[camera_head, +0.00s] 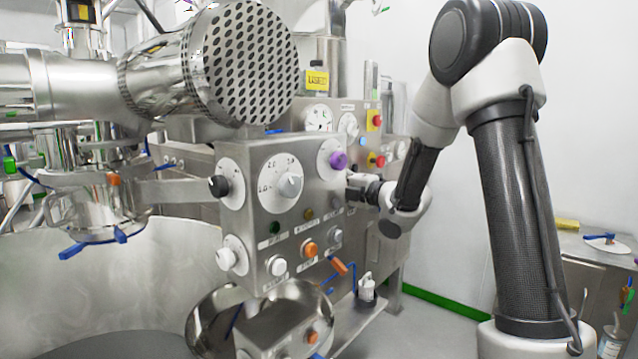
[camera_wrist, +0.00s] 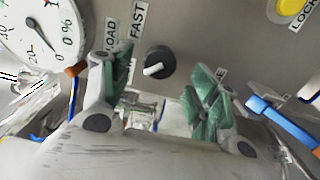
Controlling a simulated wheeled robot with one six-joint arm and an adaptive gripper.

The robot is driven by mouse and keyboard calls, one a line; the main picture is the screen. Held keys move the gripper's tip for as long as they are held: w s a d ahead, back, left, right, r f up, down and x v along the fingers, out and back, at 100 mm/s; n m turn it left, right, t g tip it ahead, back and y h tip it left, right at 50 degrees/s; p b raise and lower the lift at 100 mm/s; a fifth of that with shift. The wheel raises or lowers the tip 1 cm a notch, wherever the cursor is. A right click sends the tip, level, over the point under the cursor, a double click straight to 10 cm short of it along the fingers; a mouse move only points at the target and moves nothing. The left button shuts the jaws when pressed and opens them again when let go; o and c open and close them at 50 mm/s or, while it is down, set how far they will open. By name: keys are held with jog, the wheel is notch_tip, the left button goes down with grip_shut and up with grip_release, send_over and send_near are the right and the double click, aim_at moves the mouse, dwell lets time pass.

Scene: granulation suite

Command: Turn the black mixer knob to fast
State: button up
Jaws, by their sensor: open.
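In the wrist view a round black knob (camera_wrist: 158,62) with a white pointer bar sits on a grey metal panel. A FAST label (camera_wrist: 138,20) is above and left of it, and a LOAD label (camera_wrist: 111,36) lies further left. The white bar slants toward the lower left in the picture. My gripper (camera_wrist: 161,68) is open, with green-padded fingers on either side of the knob in the picture. I see no contact with it. In the head view my gripper (camera_head: 362,189) is at the right side of the control box; the knob there cannot be made out.
The steel control box (camera_head: 292,225) carries dials, a purple knob (camera_head: 338,160) and another black knob (camera_head: 218,186) on its left face. In the wrist view a gauge (camera_wrist: 42,35) is at left and a yellow button (camera_wrist: 291,8) at upper right. Orange-tipped blue handles flank the fingers.

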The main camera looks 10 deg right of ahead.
jog(key=x, duration=0.4)
jog(key=c, duration=1)
